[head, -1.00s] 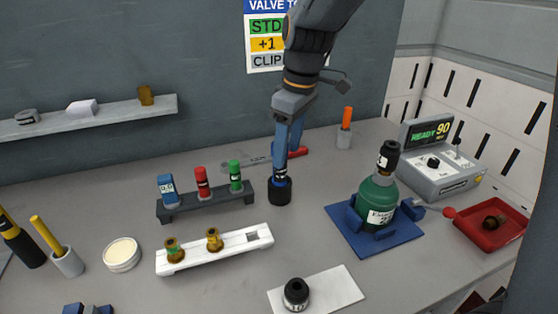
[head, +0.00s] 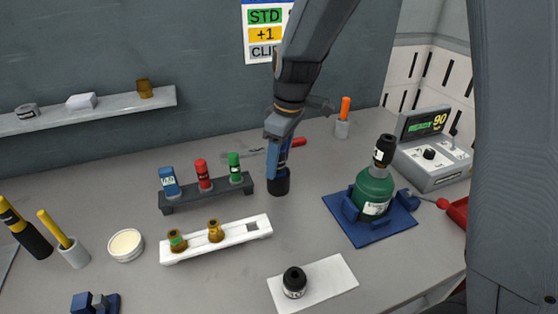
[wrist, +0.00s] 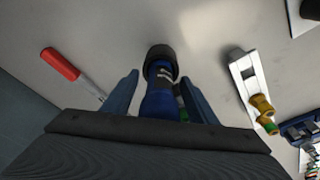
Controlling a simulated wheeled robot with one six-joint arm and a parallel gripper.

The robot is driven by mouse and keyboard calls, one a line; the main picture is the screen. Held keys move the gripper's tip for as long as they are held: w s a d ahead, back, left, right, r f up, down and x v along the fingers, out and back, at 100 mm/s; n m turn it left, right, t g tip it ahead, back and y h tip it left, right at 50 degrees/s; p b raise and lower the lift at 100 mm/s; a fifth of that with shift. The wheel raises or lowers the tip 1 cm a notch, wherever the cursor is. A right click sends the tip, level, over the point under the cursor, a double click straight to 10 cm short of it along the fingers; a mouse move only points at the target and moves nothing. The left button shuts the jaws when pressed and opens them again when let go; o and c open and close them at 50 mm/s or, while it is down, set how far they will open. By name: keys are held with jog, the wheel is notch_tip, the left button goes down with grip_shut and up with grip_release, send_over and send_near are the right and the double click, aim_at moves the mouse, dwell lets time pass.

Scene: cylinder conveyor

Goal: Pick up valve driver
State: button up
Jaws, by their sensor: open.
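The valve driver, seemingly the blue tool with a black round end (head: 279,184), stands upright on the bench below my gripper (head: 279,158). In the wrist view its blue body (wrist: 160,105) and black end (wrist: 160,62) show between the two blue fingers. My gripper (wrist: 160,82) is open, with one finger on each side of the driver and gaps visible on both sides. The driver's upper part is partly hidden by the fingers and the gripper body.
A dark rack (head: 207,197) with blue, red and green pieces stands just left. A white rack (head: 216,240) holds brass fittings in front. A red-handled tool (head: 299,142) lies behind. A green cylinder (head: 375,190) sits in a blue cradle to the right.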

grip_shut()
jog(key=shift+r, duration=0.15)
